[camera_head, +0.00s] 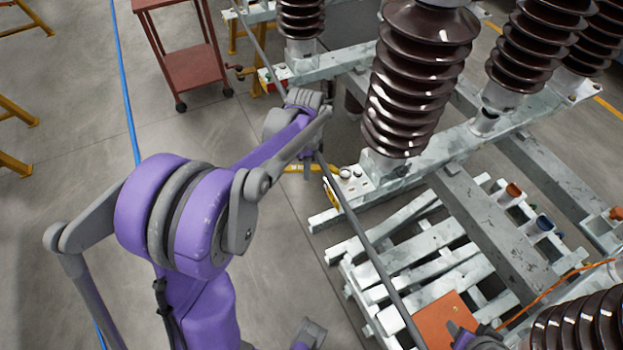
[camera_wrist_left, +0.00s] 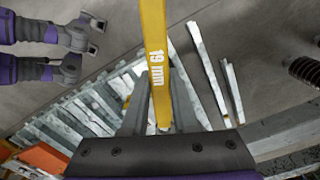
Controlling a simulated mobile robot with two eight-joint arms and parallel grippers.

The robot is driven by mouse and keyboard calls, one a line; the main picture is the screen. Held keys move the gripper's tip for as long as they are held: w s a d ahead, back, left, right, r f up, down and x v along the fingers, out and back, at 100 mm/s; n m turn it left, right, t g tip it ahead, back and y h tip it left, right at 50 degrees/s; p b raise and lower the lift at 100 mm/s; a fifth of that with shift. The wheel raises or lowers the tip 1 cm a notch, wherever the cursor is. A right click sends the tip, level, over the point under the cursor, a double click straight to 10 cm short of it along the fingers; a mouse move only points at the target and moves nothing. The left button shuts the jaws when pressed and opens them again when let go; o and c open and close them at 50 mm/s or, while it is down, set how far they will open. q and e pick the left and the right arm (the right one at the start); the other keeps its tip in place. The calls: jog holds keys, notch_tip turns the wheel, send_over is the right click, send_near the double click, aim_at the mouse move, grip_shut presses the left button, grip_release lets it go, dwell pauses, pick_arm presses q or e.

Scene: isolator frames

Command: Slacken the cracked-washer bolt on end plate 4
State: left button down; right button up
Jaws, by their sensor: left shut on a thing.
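My left gripper (camera_head: 312,172) is shut on a yellow wrench (camera_head: 296,168) beside the foot of the large brown insulator. In the left wrist view the wrench (camera_wrist_left: 155,50), marked "19 mm", runs away between the two fingers (camera_wrist_left: 160,110). Its far end is out of that view. In the head view its right end comes close to a pale end plate (camera_head: 354,186) with several bolt heads; I cannot tell whether it touches one. A yellow tag (camera_head: 332,194) is on the plate's left side, its number unreadable. No cracked washer can be made out. My right gripper cannot be clearly told apart.
Brown ribbed insulators (camera_head: 416,75) stand on grey steel beams (camera_head: 490,230). A grey rod (camera_head: 365,245) crosses in front of the frame. Pale slats (camera_head: 425,250) and an orange board (camera_head: 440,318) lie below.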

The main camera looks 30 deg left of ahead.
pick_arm(q)
jog(key=shift+w+a+r+m+p, duration=0.25)
jog(key=shift+w+a+m+p, duration=0.15)
jog(key=shift+m+p, duration=0.15)
jog(key=shift+d+f, duration=0.1)
jog(key=shift+f, duration=0.25)
jog(key=shift+w+r, duration=0.1)
jog(key=shift+r, duration=0.05)
pick_arm(e)
jog(key=shift+w+r, duration=0.1)
jog(key=shift+r, duration=0.35)
pick_arm(q)
jog(key=shift+f+b, duration=0.95)
jog(key=shift+f, duration=0.15)
pick_arm(e)
jog(key=shift+f, duration=0.9)
